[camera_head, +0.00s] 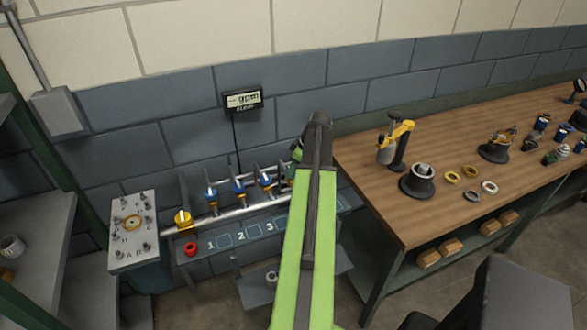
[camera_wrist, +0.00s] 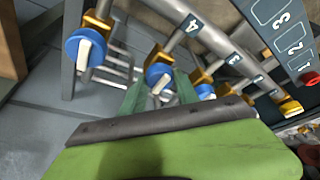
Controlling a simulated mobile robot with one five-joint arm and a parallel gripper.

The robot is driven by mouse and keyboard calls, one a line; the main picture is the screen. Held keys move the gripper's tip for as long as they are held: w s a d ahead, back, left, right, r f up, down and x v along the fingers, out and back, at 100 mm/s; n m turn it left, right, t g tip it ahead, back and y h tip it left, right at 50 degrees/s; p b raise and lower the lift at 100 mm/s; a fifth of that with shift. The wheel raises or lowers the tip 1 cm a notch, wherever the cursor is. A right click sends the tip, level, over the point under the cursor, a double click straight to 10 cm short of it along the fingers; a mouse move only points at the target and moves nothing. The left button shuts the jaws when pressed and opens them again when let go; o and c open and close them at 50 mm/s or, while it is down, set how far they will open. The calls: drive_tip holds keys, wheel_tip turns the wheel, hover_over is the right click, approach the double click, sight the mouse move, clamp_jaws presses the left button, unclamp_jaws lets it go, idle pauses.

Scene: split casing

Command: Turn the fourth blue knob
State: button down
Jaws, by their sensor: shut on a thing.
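The fourth blue knob (camera_wrist: 158,76) has a pale handle bar and sits on a brass-coloured valve beside the pipe mark 4 in the wrist view. My gripper (camera_wrist: 161,98) is shut on this knob, with a green finger on each side of it. In the head view my green arm covers the gripper's end and this knob. Another blue knob (camera_wrist: 83,48) stands apart at left in the wrist view. Three other blue knobs (camera_head: 211,193), (camera_head: 238,186), (camera_head: 266,180) line the pipe in the head view, left of my arm.
A yellow knob (camera_head: 183,219) and red ring (camera_head: 190,249) are at the pipe's left end. A grey control box (camera_head: 133,228) stands further left. A wooden workbench (camera_head: 440,150) with tools and rings is close on the right. A display (camera_head: 243,100) hangs on the wall.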

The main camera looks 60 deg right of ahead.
drive_tip(key=shift+m, duration=0.4)
drive_tip(key=m, duration=0.1)
drive_tip(key=m+h, duration=0.1)
drive_tip(key=shift+a+m, duration=0.25)
drive_tip(key=shift+m, duration=0.05)
drive_tip(key=m+h, duration=0.1)
drive_tip(key=m, duration=0.1)
drive_tip(key=m+h, duration=0.1)
drive_tip(key=m, duration=0.2)
drive_tip(key=shift+a+m+g+h, duration=0.1)
drive_tip(key=shift+m+g+h, duration=0.2)
drive_tip(key=shift+g, duration=0.1)
drive_tip(key=m+g, duration=0.1)
drive_tip(key=m, duration=0.1)
drive_tip(key=m+h, duration=0.1)
drive_tip(key=m, duration=0.2)
drive_tip(key=shift+w+g, duration=0.15)
drive_tip(key=shift+g, duration=0.25)
drive_tip(key=shift+m+g+h, duration=0.4)
drive_tip(key=shift+m+g, duration=0.2)
drive_tip(key=shift+m, duration=1.4)
drive_tip(key=c, duration=0.9)
unclamp_jaws()
